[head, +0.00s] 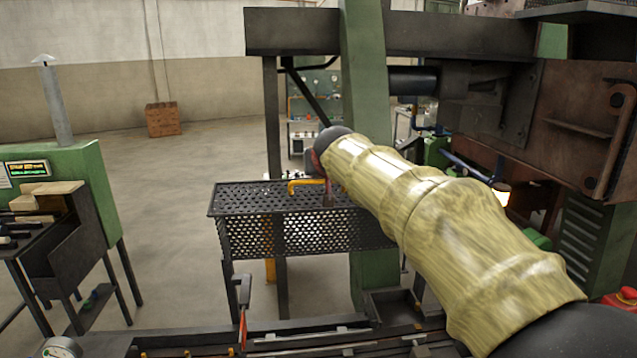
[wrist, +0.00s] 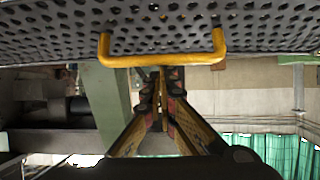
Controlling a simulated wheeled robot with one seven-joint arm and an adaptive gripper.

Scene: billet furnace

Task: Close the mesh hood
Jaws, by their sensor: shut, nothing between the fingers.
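The mesh hood (head: 300,233) is a dark perforated metal cover in the middle of the head view. Its top panel looks about level and its front panel hangs down. A yellow handle (head: 305,182) sits on the top panel; it also shows large in the wrist view (wrist: 160,60), with the perforated sheet (wrist: 270,30) behind it. My gripper (head: 328,200) is at the right end of the handle, partly hidden by my arm. In the wrist view my gripper (wrist: 163,72) is shut and empty, its tips close to the handle's bar. I cannot tell whether they touch.
Heavy brown machinery (head: 570,130) fills the right, with a glowing opening (head: 501,195). A green cabinet (head: 60,170) stands at the left. Floor between the cabinet and hood is clear.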

